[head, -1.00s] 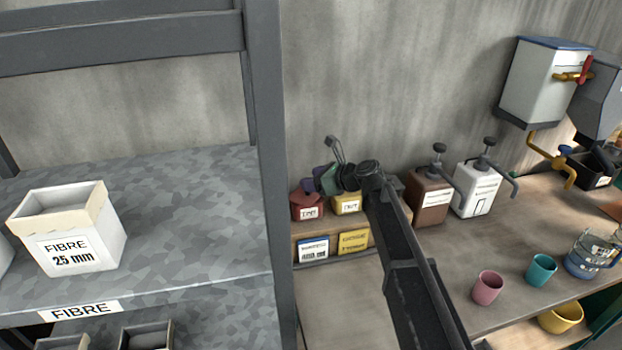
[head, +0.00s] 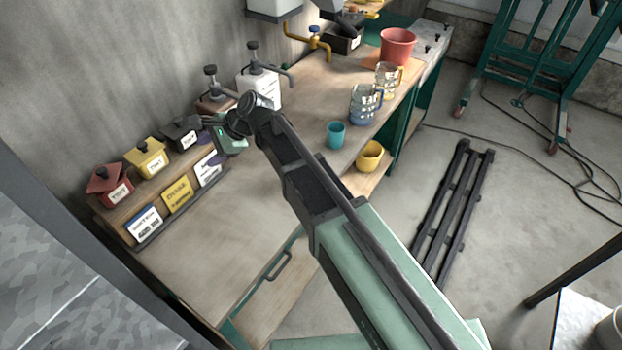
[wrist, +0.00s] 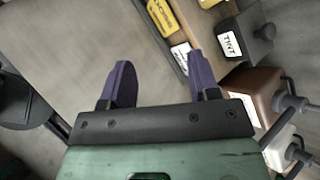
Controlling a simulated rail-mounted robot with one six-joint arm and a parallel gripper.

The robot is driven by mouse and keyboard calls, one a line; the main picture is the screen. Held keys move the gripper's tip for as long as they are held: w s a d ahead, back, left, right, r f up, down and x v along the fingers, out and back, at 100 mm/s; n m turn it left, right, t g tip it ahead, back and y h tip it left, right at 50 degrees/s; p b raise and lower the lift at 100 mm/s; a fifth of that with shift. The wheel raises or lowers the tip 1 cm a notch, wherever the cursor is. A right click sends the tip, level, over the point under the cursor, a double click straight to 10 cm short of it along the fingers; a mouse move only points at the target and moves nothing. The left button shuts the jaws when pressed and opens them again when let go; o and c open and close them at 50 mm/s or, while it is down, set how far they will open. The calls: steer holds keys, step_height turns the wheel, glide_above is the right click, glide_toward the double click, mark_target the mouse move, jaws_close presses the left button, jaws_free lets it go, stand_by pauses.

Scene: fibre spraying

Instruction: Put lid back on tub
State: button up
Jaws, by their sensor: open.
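Three small tint tubs stand in a row at the back of the bench: a red tub (head: 110,190), a yellow tub (head: 147,160) and a black tub (head: 184,135). The black tub also shows in the wrist view (wrist: 240,42). My gripper (head: 206,143) is just right of the black tub in the head view. In the wrist view its two purple fingers (wrist: 160,62) are spread, with nothing between them. My arm hides part of the bench.
Label cards, including a yellow one (head: 177,195), front the tub row. A white pump dispenser (head: 262,90) and a brown one (wrist: 258,92) stand beside it. A teal cup (head: 336,135), jugs (head: 364,105) and a red bucket (head: 397,47) stand farther right. The bench front-left is clear.

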steer(key=s+d+f+n+h, duration=0.2)
steer(key=s+d+n+h, duration=0.1)
steer(key=d, duration=0.9)
steer(key=s+d+f+n+h, duration=0.1)
steer(key=s+d+n+h, duration=0.2)
steer(key=d, duration=0.9)
steer(key=s+d+f+n+h, duration=0.2)
steer(key=s+d, duration=0.6)
steer(key=d, duration=0.5)
steer(key=n+h, duration=0.1)
steer(key=n, duration=0.1)
steer(key=shift+f+n+h, duration=0.3)
steer(key=shift+n, duration=0.1)
step_height(320, 180, down, 4)
steer(key=b, duration=0.3)
steer(key=shift+r+b, duration=0.15)
steer(key=shift+b, duration=0.2)
